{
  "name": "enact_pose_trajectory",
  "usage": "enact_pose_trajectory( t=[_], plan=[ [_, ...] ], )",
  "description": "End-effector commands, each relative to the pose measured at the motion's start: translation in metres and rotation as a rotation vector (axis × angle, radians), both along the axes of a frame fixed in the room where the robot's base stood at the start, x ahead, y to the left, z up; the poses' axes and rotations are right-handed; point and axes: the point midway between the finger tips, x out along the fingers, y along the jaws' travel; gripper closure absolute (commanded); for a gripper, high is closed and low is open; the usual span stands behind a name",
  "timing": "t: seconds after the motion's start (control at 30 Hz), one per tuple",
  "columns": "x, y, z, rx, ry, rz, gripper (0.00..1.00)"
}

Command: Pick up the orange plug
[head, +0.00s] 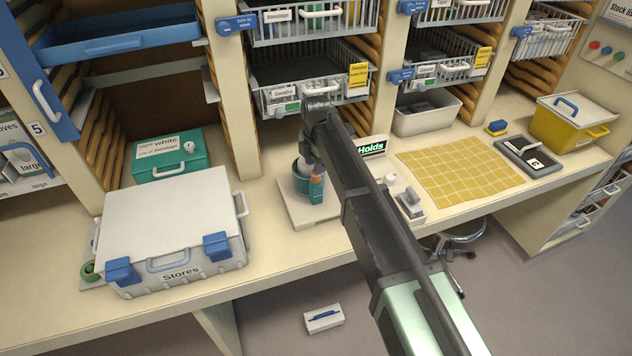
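A small orange piece (317,172), which looks like the orange plug, shows on top of a small teal body at the front of a dark teal round pot (301,181). The pot stands on a pale square board (297,214) on the counter. My arm reaches in from the lower right and bends down at its far end. My gripper (311,160) points down just above the pot and the orange piece. The fingers are small and partly hidden by my arm, so I cannot tell whether they are open or touching the orange piece.
A white Stores case (170,225) stands left, in front of a green box (170,155). To the right are a small grey device (410,204), a yellow gridded mat (459,178), a dark tray (530,157) and a yellow bin (570,128). Wire baskets (310,78) overhang the back.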

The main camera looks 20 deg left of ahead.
Motion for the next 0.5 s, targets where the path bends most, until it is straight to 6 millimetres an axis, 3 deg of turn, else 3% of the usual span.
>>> enact_pose_trajectory(
  t=[0.03,0.2,0.47,0.5],
  plan=[
    [0.0,0.0,-0.015,0.0,0.0,0.0,0.62],
    [0.001,0.0,-0.048,0.0,0.0,0.0,0.62],
    [0.001,0.0,-0.046,0.0,0.0,-0.001,0.62],
    [0.001,0.0,-0.046,0.0,0.0,-0.001,0.68]
  ],
)
